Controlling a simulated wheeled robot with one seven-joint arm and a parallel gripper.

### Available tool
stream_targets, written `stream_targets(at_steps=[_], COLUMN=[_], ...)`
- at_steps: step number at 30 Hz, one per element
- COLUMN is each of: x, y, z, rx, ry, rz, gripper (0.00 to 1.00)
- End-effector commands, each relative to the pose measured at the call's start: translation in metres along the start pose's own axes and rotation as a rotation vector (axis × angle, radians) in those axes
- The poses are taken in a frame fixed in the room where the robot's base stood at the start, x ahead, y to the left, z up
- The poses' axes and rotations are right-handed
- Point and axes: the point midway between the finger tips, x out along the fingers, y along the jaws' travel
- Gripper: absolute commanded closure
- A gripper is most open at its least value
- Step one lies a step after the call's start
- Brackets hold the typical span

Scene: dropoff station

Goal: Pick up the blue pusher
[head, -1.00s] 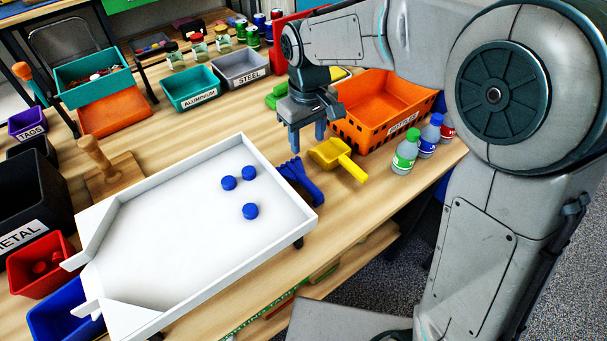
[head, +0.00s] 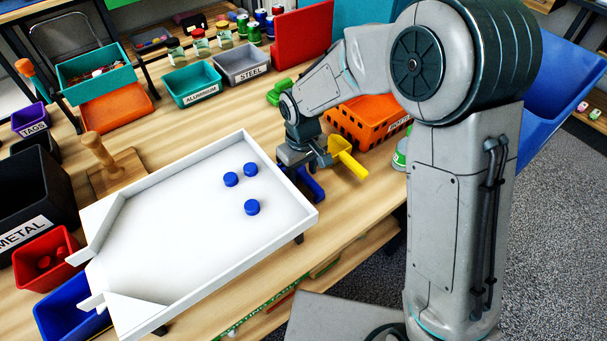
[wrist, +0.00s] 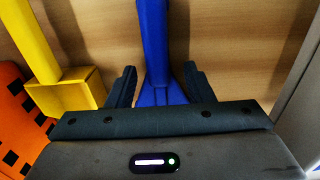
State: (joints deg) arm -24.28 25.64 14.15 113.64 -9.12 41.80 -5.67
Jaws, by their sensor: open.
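The blue pusher (head: 312,186) lies on the wooden table just right of the white tray, partly hidden under my gripper in the head view. In the wrist view the pusher (wrist: 154,45) runs up the picture, its wider part between my fingers. My gripper (wrist: 160,85) is open, with one finger on each side of the pusher and a visible gap on both sides. In the head view my gripper (head: 300,170) is low over the pusher; its fingertips are hard to make out there.
The white tray (head: 150,284) with three blue caps (head: 252,207) stands close on the left. A yellow scoop (head: 347,158) and the orange crate (head: 345,128) are close on the right. A green-capped bottle (head: 400,155) is partly hidden by my arm.

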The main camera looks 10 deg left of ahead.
Motion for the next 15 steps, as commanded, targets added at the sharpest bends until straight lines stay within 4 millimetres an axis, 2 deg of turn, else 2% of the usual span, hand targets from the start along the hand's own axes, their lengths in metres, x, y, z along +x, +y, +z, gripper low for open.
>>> stream_targets(at_steps=[3,10,11,15], x=[0.0107,0.0126,0.0125,0.0123], y=[0.0002,0.0004,0.0004,0.0004], z=[0.0005,0.0002,0.0002,0.0002], rx=[0.002,0.002,0.002,0.002], ry=[-0.001,0.001,0.001,0.001], rz=[-0.001,0.0,0.0,0.0], gripper=[0.53,0.53,0.55,0.94])
